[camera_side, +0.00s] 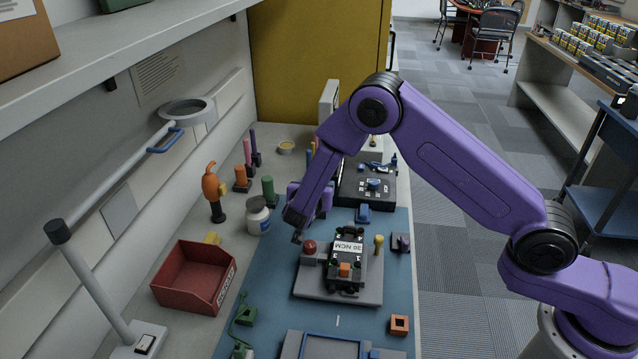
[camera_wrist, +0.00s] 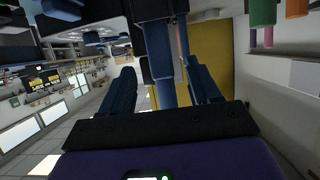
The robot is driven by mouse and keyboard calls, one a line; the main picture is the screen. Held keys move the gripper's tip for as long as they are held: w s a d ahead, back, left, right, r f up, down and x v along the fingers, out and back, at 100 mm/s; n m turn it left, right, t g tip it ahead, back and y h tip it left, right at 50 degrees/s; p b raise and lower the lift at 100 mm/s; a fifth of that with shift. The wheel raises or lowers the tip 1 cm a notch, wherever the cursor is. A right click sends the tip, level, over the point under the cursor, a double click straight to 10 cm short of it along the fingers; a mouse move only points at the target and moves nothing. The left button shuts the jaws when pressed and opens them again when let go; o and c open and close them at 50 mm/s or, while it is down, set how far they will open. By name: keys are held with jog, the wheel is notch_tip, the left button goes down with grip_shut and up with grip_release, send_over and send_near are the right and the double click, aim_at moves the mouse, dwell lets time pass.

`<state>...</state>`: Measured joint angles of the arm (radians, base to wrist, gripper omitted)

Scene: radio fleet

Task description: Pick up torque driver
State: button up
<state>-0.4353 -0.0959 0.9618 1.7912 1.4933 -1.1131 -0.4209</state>
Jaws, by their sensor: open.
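In the wrist view, which is upside down, my gripper (camera_wrist: 160,68) is open, with a dark finger on each side. A blue cylindrical handle (camera_wrist: 160,60) stands between the fingers, with a visible gap on each side. It joins a dark block at the top of the picture. It looks like an upright driver in a stand; I cannot be sure it is the torque driver. In the side view my forearm hides most of the gripper and this handle. An orange-handled tool (camera_side: 212,187) on a black base stands farther left.
Green (camera_side: 268,188) and orange (camera_side: 240,174) handles stand in black holders at the left. A white jar (camera_side: 257,216), a red bin (camera_side: 193,278) and a grey fixture (camera_side: 312,290) with a black "30 NCM" device (camera_side: 347,247) are nearby. A black box (camera_side: 366,192) stands behind. A shelf overhangs the left.

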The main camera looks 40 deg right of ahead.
jog(key=shift+x, duration=2.85)
jog(key=shift+f, duration=0.15)
jog(key=shift+c, duration=0.3)
grip_shut()
notch_tip(320, 180, up, 10)
